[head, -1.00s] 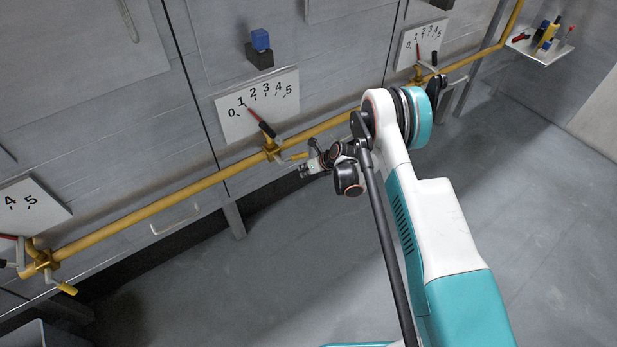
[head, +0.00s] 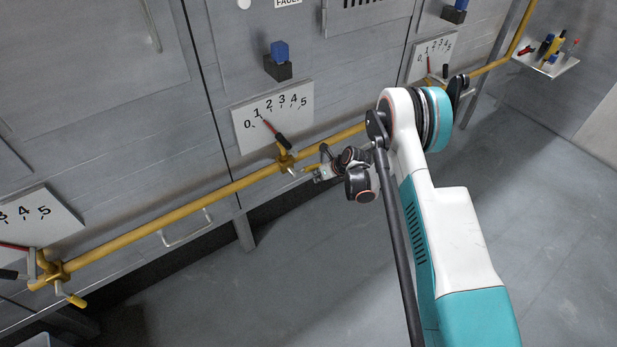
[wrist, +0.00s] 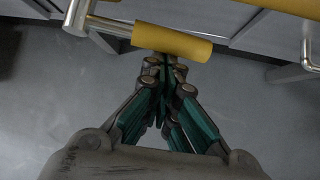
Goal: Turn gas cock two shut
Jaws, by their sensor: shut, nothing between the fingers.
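The middle gas cock (head: 286,161) sits on the yellow pipe below a white 0–5 scale plate (head: 244,133). Its red and black pointer (head: 280,138) has its red tip near the 1. Its short yellow handle (head: 311,168) sticks out to the right; the wrist view shows the yellow grip (wrist: 172,42) on a metal stem. My gripper (head: 319,177) is at the handle's end. In the wrist view my gripper's fingertips (wrist: 167,64) are together and empty, just below the yellow grip. I cannot tell whether they touch it.
The yellow pipe (head: 215,194) runs along the grey cabinets. Another cock (head: 56,272) is at the left, and another scale plate (head: 429,58) at the right. Metal door handles (head: 187,232) stick out below the pipe. A tool shelf (head: 546,66) is at the far right. The floor is clear.

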